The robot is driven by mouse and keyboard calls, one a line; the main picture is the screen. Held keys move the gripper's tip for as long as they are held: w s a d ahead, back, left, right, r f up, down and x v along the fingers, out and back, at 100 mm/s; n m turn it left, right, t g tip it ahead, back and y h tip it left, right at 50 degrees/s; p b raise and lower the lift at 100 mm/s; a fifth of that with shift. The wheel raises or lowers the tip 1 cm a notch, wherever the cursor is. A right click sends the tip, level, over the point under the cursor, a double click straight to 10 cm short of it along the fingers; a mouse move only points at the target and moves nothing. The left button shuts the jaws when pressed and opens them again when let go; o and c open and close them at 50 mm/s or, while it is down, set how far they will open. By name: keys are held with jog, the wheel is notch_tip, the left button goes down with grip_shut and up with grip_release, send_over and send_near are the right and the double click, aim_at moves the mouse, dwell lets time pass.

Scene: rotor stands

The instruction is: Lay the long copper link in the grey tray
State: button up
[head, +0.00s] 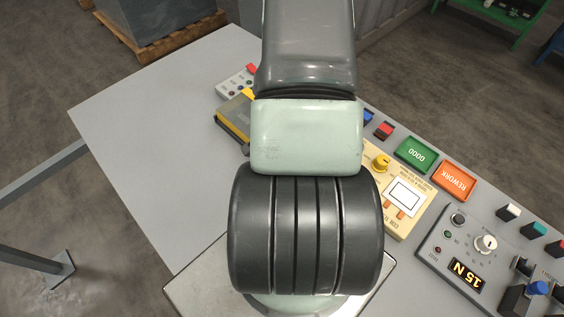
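I do not see the long copper link in the head view. I cannot make out a grey tray either. My own arm fills the middle of the picture and hides much of the table behind it. My gripper is out of sight, so nothing shows of its fingers or what they may hold.
Left of my arm the grey table (150,130) is bare. A dark grey and yellow object (234,117) is partly hidden by my arm. To the right are a cream panel (384,218), a green GOOD tray (416,154), an orange REWORK tray (455,180) and a control box (449,256).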

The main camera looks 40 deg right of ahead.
grip_shut()
dwell(0.4)
notch_tip(320, 180, up, 10)
jog(key=shift+f, duration=0.1)
jog(key=w+a+r+n, duration=1.3)
jog(key=w+r, duration=0.3)
jog(key=w, duration=0.2)
jog(key=w+a+r+n, duration=0.1)
jog(key=a+r+n, duration=0.4)
jog(key=r, duration=0.3)
jog(key=shift+a+r, duration=0.15)
jog(key=shift+a, duration=0.6)
